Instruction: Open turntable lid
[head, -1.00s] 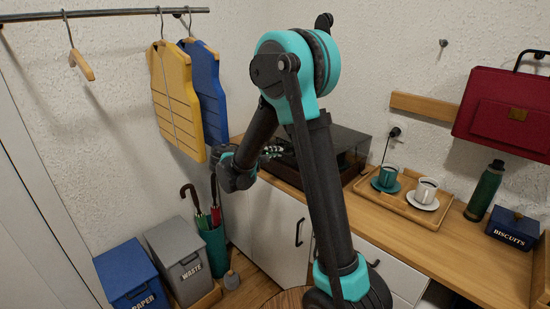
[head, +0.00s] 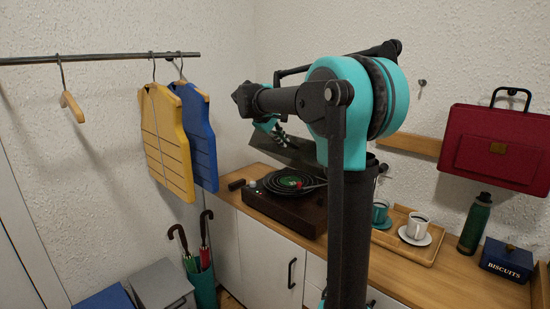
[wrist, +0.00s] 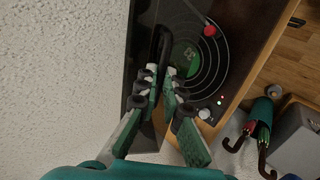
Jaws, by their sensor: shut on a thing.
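The turntable (head: 285,213) is a dark brown box at the back left of the wooden counter. Its black record with a green label (head: 285,183) is uncovered, and it also shows in the wrist view (wrist: 186,57). The dark see-through lid (head: 300,152) is tilted up steeply above the turntable, partly hidden by my arm. My gripper (head: 273,133) is at the raised lid. In the wrist view my gripper (wrist: 167,75) has its fingers close together around a black handle (wrist: 163,42) on the lid. The exact contact is partly hidden by the fingers.
A tray (head: 425,255) with two cups stands to the right of the turntable. A green bottle (head: 475,224) and a biscuit tin (head: 509,259) stand farther right. Yellow and blue vests (head: 166,140) hang at left, near my gripper. A textured wall is behind.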

